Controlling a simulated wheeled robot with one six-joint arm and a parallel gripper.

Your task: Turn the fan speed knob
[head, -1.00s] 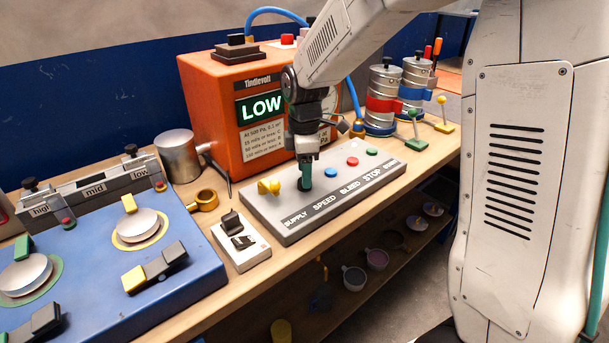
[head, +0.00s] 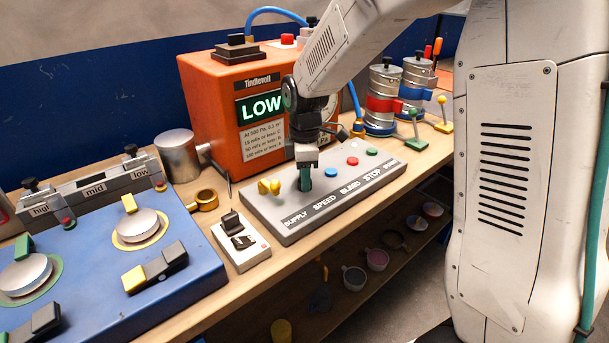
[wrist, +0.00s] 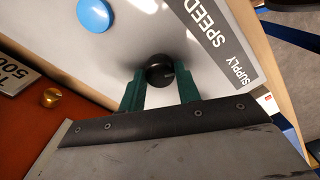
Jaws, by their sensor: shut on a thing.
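The fan speed knob (wrist: 159,72) is a round black knob by the "SPEED" label on the grey control panel (head: 262,212). In the wrist view it sits between the two green fingertips of my gripper (wrist: 160,88), which are shut on it. In the head view my gripper (head: 305,178) points straight down at the panel, and its fingers hide the knob. The "SPEED" label (wrist: 202,24) shows beside the knob in the wrist view.
A yellow supply handle (head: 268,187) stands left of my gripper on the panel. Blue (head: 331,172), red (head: 352,161) and green (head: 371,153) buttons are to the right. The orange box (head: 200,100) behind shows "LOW". A white switch box (head: 241,245) is at front left.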

